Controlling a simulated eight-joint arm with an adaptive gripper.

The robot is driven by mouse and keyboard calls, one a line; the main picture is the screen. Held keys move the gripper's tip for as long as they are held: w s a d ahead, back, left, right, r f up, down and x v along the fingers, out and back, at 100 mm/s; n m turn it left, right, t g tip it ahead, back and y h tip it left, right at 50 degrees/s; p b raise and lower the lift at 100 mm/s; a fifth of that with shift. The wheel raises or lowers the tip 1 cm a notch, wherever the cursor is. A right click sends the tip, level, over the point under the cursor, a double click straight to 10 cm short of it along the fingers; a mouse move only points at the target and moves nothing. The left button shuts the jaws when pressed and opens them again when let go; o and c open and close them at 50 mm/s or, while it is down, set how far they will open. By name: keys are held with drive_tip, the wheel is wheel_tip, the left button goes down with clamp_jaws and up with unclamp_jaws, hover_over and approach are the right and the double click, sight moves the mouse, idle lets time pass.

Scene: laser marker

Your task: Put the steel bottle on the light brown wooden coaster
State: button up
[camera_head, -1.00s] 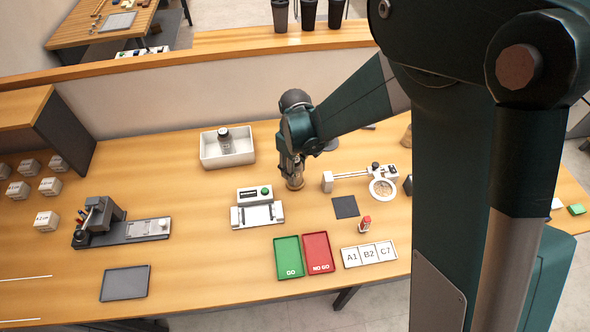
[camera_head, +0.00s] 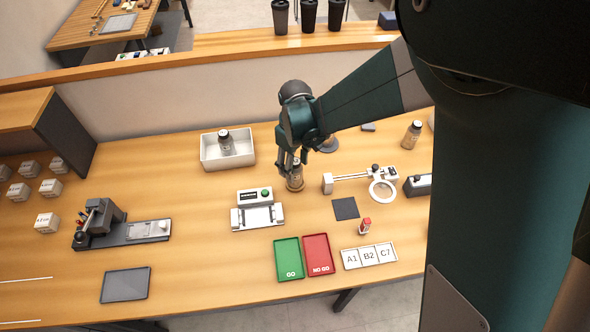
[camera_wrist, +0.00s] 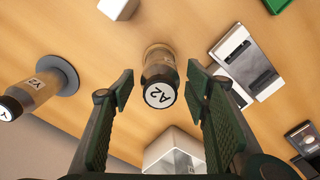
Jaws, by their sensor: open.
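A steel bottle (camera_head: 295,176) with a dark cap stands upright on a light brown round coaster (camera_head: 294,187) near the middle of the bench. My gripper (camera_head: 291,160) is above the bottle in the head view. In the wrist view its two fingers (camera_wrist: 158,92) are spread, one on each side of the bottle, with visible gaps.
A bottle marked Y2 (camera_wrist: 36,88) is at a grey disc (camera_wrist: 66,72). Another bottle (camera_head: 225,142) is in the white bin (camera_head: 208,160), and one (camera_head: 412,134) stands at the right.

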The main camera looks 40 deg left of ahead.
drive_tip(key=shift+r, duration=4.4)
drive_tip(key=shift+w+d+r, duration=0.1)
drive_tip(key=shift+w+d, duration=0.05)
drive_tip(key=shift+d, duration=0.05)
drive_tip(key=w+d+r+m+t, duration=0.15)
drive_tip(key=d+r, duration=0.35)
drive_tip(key=d, duration=0.5)
drive_tip(key=w+d+r+m+y, duration=0.1)
drive_tip(key=w+d+r+m, duration=0.3)
drive_tip(key=d, duration=0.6)
drive_tip(key=w+d+r+m+t, duration=0.1)
drive_tip(key=d+r+m, duration=0.1)
drive_tip(key=d+r, duration=0.6)
drive_tip(key=s+d+m+t, duration=0.2)
drive_tip(key=s+d+m, duration=0.2)
drive_tip(key=d, duration=1.1)
drive_tip(key=s+d+m+t+h, duration=0.1)
drive_tip(key=s+d+m, duration=0.4)
drive_tip(key=d, duration=1.1)
drive_tip(key=s+t, duration=0.1)
drive_tip(key=s, duration=0.2)
drive_tip(key=shift+d+r+t, duration=0.2)
drive_tip(key=shift+t, duration=0.15)
